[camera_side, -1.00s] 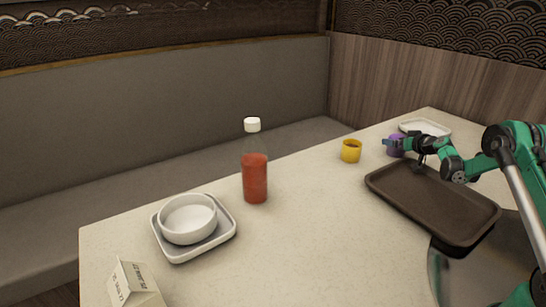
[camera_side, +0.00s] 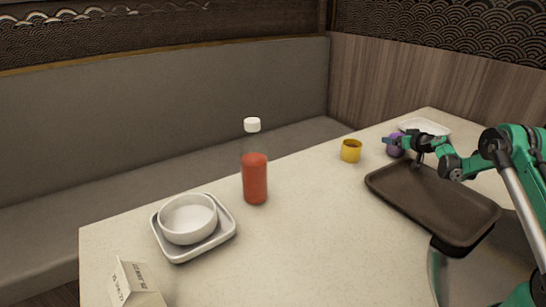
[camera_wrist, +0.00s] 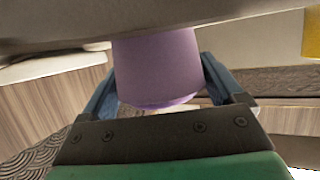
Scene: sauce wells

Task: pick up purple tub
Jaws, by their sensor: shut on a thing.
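The purple tub (camera_side: 396,150) is at the far right part of the table, between the yellow tub and a white dish. In the wrist view the purple tub (camera_wrist: 158,65) fills the space between my two blue fingers. My gripper (camera_side: 390,141) is shut on it, also seen in the wrist view (camera_wrist: 160,90). The wrist view looks upside down, with the tabletop along its top. The tub's base meets or lies very close to the table; I cannot tell if there is a gap.
A yellow tub (camera_side: 351,151) stands to the left. A dark tray (camera_side: 430,215) lies below my forearm, and a white dish (camera_side: 440,130) is behind. A red sauce bottle (camera_side: 254,178), white bowl (camera_side: 188,220) and carton (camera_side: 133,285) stand further left. The middle table is clear.

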